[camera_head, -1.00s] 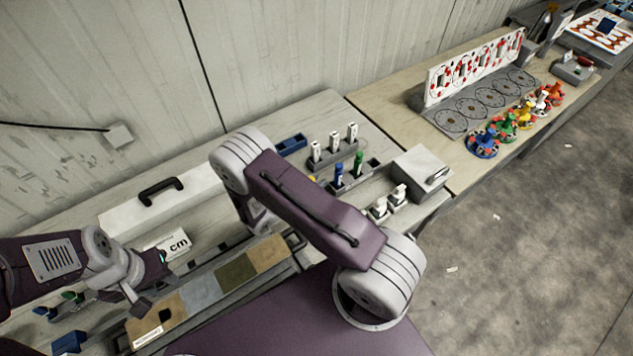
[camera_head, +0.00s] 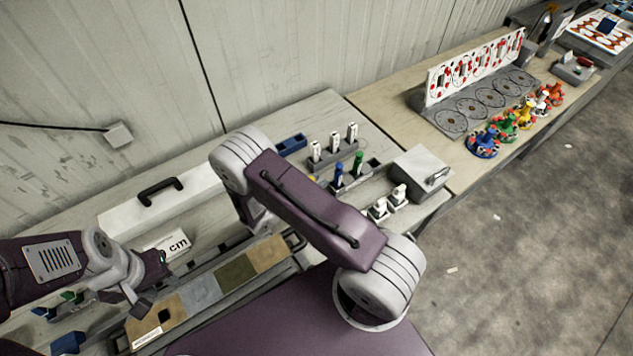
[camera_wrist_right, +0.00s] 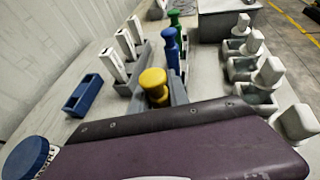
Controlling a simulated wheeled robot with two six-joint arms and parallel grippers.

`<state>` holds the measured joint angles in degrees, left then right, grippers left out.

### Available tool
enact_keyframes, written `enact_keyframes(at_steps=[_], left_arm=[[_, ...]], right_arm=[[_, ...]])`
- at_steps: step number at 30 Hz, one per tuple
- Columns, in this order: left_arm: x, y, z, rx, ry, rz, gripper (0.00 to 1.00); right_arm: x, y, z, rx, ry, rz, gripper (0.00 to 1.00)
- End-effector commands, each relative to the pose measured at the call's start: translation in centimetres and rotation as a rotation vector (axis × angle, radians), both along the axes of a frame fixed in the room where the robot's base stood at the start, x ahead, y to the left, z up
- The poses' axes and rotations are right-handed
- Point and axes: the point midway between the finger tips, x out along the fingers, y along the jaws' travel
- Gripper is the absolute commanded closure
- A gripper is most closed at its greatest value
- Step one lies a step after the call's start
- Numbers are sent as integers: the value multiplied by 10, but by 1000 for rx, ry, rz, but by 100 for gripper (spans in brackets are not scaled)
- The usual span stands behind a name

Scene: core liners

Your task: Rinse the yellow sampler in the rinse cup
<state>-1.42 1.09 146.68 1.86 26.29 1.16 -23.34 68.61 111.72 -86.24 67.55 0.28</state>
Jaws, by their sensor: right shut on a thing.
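The yellow sampler (camera_wrist_right: 154,84) shows its round knob in the right wrist view, in line with the blue sampler (camera_wrist_right: 169,48) and green sampler (camera_wrist_right: 174,18) at the grey rack (camera_wrist_right: 179,90). My right gripper (camera_wrist_right: 180,140) shows only as a purple housing in front of the yellow sampler. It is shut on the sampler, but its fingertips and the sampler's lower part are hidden. My left gripper (camera_head: 152,284) is open and empty at the lower left. I cannot tell which container is the rinse cup.
White-labelled vials (camera_wrist_right: 117,55) stand left of the rack, beside a blue tray (camera_wrist_right: 83,95). A blue-capped container (camera_wrist_right: 30,157) is at the lower left. White-topped pieces in grey holders (camera_wrist_right: 262,85) line the right. A grey box (camera_head: 422,168) stands near the table's right end.

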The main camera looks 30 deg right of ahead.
Motion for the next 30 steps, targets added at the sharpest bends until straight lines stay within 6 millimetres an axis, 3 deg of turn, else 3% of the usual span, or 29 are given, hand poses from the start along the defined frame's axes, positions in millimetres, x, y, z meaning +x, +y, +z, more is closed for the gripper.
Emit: enact_keyframes(at_steps=[25,30], left_arm=[[0,0,11,0,0,0,64],[0,0,22,0,0,0,64]], right_arm=[[0,0,15,0,0,0,100],[0,0,28,0,-1,0,100]])
